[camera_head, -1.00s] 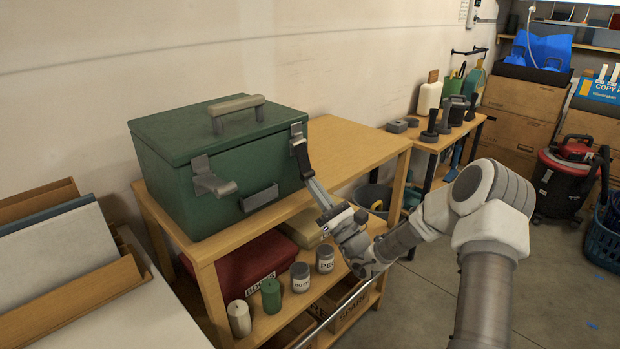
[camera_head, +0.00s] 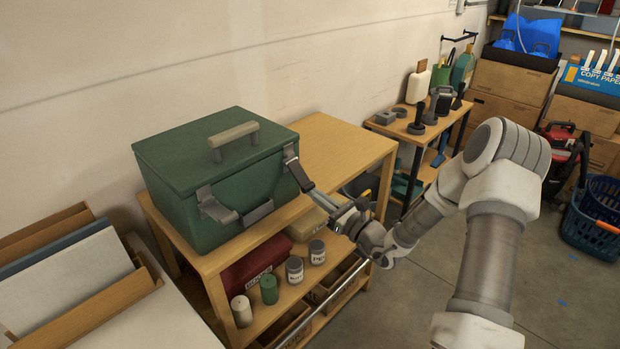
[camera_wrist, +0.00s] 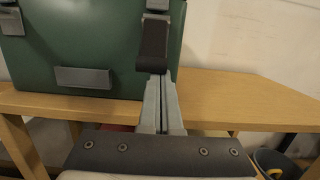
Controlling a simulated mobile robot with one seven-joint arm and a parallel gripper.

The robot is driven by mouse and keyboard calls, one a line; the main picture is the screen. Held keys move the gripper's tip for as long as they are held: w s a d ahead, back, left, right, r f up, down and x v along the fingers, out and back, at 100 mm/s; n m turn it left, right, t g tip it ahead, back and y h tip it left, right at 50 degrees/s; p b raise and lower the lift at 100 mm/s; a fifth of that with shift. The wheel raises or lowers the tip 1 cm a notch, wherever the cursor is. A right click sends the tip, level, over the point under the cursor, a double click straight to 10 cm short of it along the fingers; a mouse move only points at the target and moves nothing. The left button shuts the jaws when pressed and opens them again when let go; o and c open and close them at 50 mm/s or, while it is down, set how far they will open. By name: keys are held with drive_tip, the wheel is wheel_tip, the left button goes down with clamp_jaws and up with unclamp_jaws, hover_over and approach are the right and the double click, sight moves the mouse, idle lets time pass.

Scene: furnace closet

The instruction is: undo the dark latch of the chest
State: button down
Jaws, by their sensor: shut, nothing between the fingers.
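The green chest (camera_head: 180,165) stands on the wooden shelf unit, lid closed. Its dark latch (camera_head: 298,174) is at the right of the front; in the wrist view the dark latch (camera_wrist: 154,45) hangs from a grey mount, its lower end standing off the chest face. A lighter grey latch (camera_head: 215,206) at the left of the front sticks outward. My gripper (camera_head: 312,192) is at the lower end of the dark latch. In the wrist view my gripper's fingers (camera_wrist: 158,80) are together, with their tips behind or under that lower end; exact contact is hidden.
The wooden top (camera_head: 335,150) right of the chest is clear. Cans and candles (camera_head: 269,289) stand on the shelf below, beside a red box (camera_head: 250,268). A file holder (camera_head: 80,260) is at the left. A second small table (camera_head: 425,127) with tools stands behind.

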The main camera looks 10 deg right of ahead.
sight(312, 183)
drive_tip(key=r+g+p, duration=0.1)
drive_tip(key=p, duration=0.1)
drive_tip(key=r+h+p, duration=0.1)
drive_tip(key=s+r+g+p, duration=0.1)
drive_tip(key=p, duration=0.1)
drive_tip(key=shift+s+d+g+h+p, duration=0.1)
drive_tip(key=shift+d+g+h+p, duration=0.2)
drive_tip(key=shift+d, duration=0.05)
drive_tip(key=p, duration=0.1)
drive_tip(key=r+g+h+p, duration=0.1)
drive_tip(key=p, duration=0.1)
drive_tip(key=shift+s+d+r, duration=0.15)
drive_tip(key=shift+s, duration=0.1)
drive_tip(key=r+g+p, duration=0.1)
drive_tip(key=g+h+p, duration=0.1)
drive_tip(key=p, duration=0.1)
drive_tip(key=shift+s+d+r, duration=0.15)
drive_tip(key=shift+s+r, duration=0.1)
drive_tip(key=shift+r, duration=0.1)
drive_tip(key=shift+s+d+r+g+h+p, duration=0.1)
drive_tip(key=shift+r+g+h+p, duration=0.65)
drive_tip(key=shift+g+p, duration=0.2)
drive_tip(key=shift+r, duration=0.25)
drive_tip(key=shift+d+r, duration=0.1)
